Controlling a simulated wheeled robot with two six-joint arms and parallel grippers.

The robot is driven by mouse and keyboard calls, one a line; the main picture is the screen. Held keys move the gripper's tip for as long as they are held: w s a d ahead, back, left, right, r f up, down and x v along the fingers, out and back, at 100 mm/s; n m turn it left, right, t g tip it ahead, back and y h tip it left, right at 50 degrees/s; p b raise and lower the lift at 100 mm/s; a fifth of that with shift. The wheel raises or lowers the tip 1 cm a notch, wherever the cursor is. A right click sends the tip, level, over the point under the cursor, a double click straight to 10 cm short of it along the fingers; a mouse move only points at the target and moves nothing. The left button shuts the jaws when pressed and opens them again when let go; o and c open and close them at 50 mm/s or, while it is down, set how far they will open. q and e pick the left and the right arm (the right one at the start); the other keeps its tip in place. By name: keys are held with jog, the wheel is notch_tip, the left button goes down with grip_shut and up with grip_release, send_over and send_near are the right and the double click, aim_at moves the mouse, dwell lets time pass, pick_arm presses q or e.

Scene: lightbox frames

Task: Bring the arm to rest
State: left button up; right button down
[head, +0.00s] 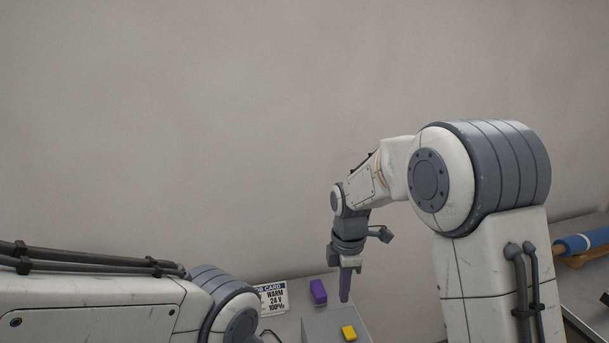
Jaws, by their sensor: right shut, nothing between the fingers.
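My right arm reaches in from the right and bends down. Its gripper (345,298) points downward, shut and empty, above the back of a grey box on the table. My left arm comes in from the lower left, and its gripper is out of the frame.
A purple block (318,292) stands just left of my right gripper. A printed card (273,298) is further left. A blue roll (583,241) lies at the far right. A plain wall fills the background.

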jog(key=s+a+m+b, duration=0.1)
jog(key=s+a+m, duration=0.1)
jog(key=s, duration=0.7)
jog(key=s+a+m+b, duration=0.1)
jog(key=s+a+m, duration=0.1)
jog(key=s+m, duration=0.3)
jog(key=s+a+r+m+y+b, duration=0.1)
jog(key=s+m, duration=0.3)
jog(key=s, duration=0.9)
jog(key=shift+a, duration=0.6)
